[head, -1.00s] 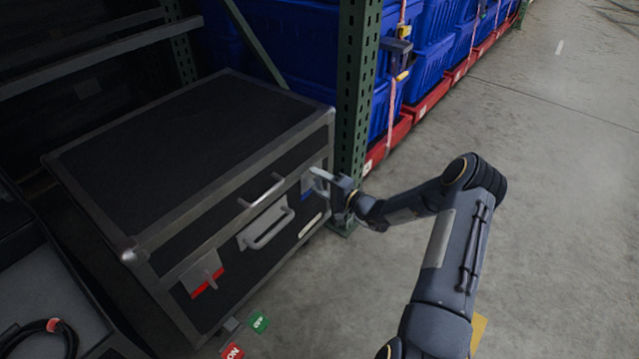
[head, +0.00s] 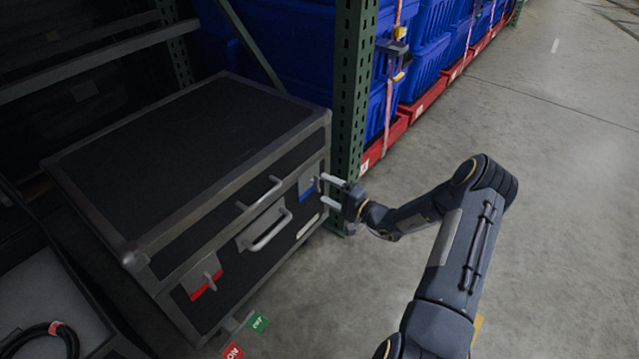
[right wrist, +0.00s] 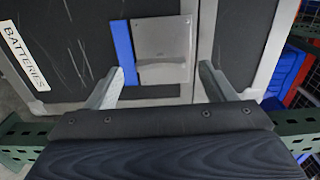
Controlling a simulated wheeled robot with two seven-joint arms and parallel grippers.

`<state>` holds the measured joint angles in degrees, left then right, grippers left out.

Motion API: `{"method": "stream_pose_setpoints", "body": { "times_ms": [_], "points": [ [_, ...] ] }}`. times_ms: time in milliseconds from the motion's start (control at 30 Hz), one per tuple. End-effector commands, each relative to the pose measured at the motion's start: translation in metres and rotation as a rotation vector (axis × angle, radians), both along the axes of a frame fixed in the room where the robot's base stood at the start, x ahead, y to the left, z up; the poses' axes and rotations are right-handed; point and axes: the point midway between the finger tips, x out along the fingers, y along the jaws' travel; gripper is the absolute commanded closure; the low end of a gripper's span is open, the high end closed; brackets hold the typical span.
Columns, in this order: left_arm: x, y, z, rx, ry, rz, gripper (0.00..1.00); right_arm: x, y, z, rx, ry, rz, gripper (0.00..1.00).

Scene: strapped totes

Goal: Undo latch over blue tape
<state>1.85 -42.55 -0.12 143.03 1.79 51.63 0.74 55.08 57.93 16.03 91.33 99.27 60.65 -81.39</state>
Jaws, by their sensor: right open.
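A black case (head: 190,150) with grey metal edges stands at the left of the head view. On its front, near the right corner, is a metal latch (head: 308,183) with blue tape (head: 307,196) by it. In the right wrist view the latch plate (right wrist: 162,45) lies ahead between the fingers, with the blue tape (right wrist: 123,52) along its left side. My right gripper (head: 328,190) is open and empty, its fingertips close to the latch. I cannot tell whether they touch it. Another latch (head: 208,278) with red tape (head: 205,288) is at the front's left. My left gripper is not in view.
A green rack post (head: 354,90) stands just right of the case. Blue totes (head: 428,60) are strapped behind it. Open floor (head: 540,180) lies to the right.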

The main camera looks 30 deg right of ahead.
Motion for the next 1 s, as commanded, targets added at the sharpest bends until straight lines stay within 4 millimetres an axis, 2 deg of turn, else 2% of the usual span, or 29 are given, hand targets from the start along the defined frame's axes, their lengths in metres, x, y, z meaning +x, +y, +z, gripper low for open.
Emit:
{"method": "stream_pose_setpoints", "body": {
  "times_ms": [100, 233, 833, 933, 1000],
  "points": [
    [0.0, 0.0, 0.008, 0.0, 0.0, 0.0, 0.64, -0.017, -0.008, 0.002, 0.0, 0.002, -0.002, 0.24],
    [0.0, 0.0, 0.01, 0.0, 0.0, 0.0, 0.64, -0.028, -0.011, 0.001, 0.001, 0.001, 0.0, 0.24],
    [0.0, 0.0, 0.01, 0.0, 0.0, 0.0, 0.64, -0.029, -0.011, 0.002, -0.002, -0.001, 0.006, 0.24],
    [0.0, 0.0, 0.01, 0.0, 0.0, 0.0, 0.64, -0.029, 0.002, 0.018, -0.016, 0.0, 0.06, 0.24],
    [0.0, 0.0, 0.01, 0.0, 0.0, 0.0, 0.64, -0.03, 0.022, 0.042, -0.042, 0.006, 0.145, 0.24]
  ]
}}
